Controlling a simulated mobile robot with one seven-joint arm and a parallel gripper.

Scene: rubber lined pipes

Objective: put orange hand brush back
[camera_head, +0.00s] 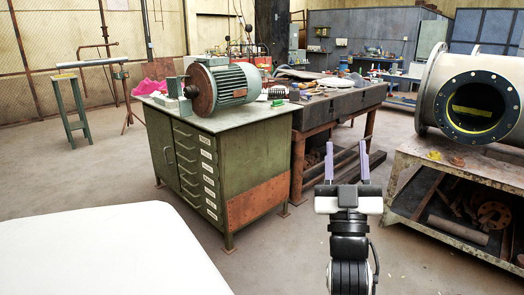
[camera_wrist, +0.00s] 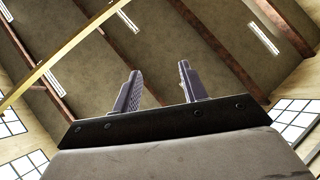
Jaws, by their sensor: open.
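I cannot make out an orange hand brush for certain in either view. Small tools and bits too small to tell apart lie on the dark workbench (camera_head: 345,101) and near the motor. My gripper (camera_head: 346,150) points up in the head view, in front of the workbench, with its two purple fingers apart and nothing between them. In the wrist view my gripper (camera_wrist: 160,72) is also open and empty, with only the roof behind it.
A green drawer cabinet (camera_head: 185,165) stands left of the workbench and bears a large electric motor (camera_head: 228,83) and a pink cloth (camera_head: 150,86). A flanged pipe (camera_head: 437,92) rests on a rusty rack (camera_head: 455,172) at right. Open floor (camera_head: 120,167) lies at left.

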